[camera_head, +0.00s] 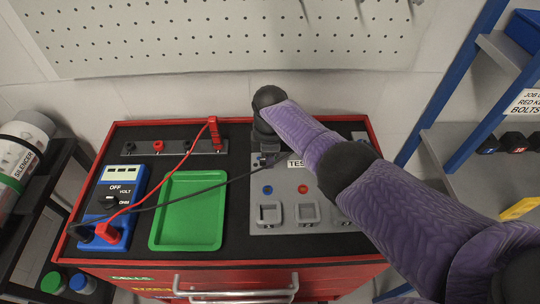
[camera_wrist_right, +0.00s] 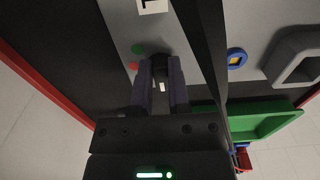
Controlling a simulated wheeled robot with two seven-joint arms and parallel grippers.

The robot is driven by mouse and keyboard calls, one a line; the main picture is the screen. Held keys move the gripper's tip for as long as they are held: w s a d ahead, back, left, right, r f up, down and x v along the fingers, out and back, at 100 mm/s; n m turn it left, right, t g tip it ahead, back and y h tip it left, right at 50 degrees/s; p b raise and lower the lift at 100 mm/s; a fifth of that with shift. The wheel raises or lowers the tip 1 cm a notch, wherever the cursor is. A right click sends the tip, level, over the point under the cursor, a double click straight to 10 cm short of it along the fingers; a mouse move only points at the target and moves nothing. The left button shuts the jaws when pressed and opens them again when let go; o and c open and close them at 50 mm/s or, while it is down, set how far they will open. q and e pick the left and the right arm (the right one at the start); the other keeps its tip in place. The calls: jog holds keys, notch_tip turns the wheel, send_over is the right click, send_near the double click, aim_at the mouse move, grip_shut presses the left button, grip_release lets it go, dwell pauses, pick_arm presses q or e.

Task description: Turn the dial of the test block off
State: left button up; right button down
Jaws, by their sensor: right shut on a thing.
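The test block (camera_head: 286,182) is a grey panel at the right of the cart top, with a partly covered label starting "TES". My right arm crosses it, and the right gripper (camera_wrist_right: 160,84) reaches its far left part. In the right wrist view its two fingers are shut on a dark dial (camera_wrist_right: 160,66) on a grey plate. A green mark (camera_wrist_right: 137,48) and a red mark (camera_wrist_right: 133,65) lie beside the dial. A white label shows above. In the head view the arm and hand hide the dial. My left gripper is not in view.
A blue meter (camera_head: 112,203) reading OFF, VOLT and OHM stands left of a green tray (camera_head: 187,246). Red and black leads cross above the tray. A red clip (camera_head: 213,130) stands on a grey socket strip. A blue shelf frame (camera_head: 452,80) is at right.

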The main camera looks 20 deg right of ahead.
jog(key=c, duration=0.6)
grip_release()
notch_tip(320, 180, up, 9)
jog(key=p, duration=0.5)
jog(key=shift+r, duration=0.5)
